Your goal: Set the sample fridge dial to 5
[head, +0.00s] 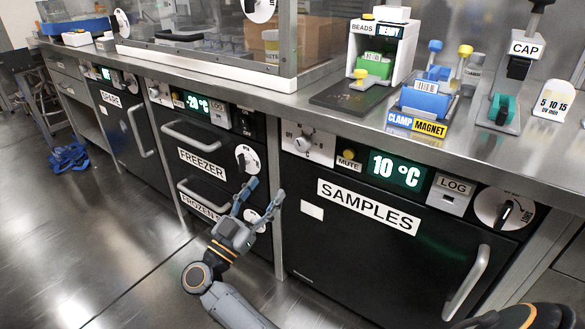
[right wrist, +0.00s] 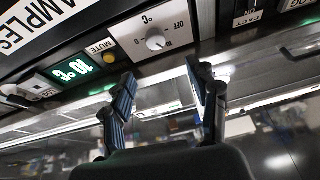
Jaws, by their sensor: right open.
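The samples fridge is the black unit with the SAMPLES label (head: 368,206). Its display (head: 397,171) reads 10 °C. The temperature dial (head: 303,144), a pale knob on a light plate, sits at the left end of its panel. In the right wrist view the dial (right wrist: 155,43) shows ahead, beyond and between the fingertips, with OFF and °C marks. Its exact pointer setting is too small to read surely. My right gripper (head: 262,192) is open and empty, below and left of the dial, in front of the freezer. The fingers (right wrist: 160,76) do not touch the dial. My left gripper is out of view.
A yellow MUTE button (head: 348,155) sits beside the dial. A LOG box (head: 450,194) and a round black-handled dial (head: 505,211) are further right. The freezer's handles and knobs (head: 247,158) are close to my gripper. The fridge handle (head: 467,282) sticks out. Floor at left is mostly clear.

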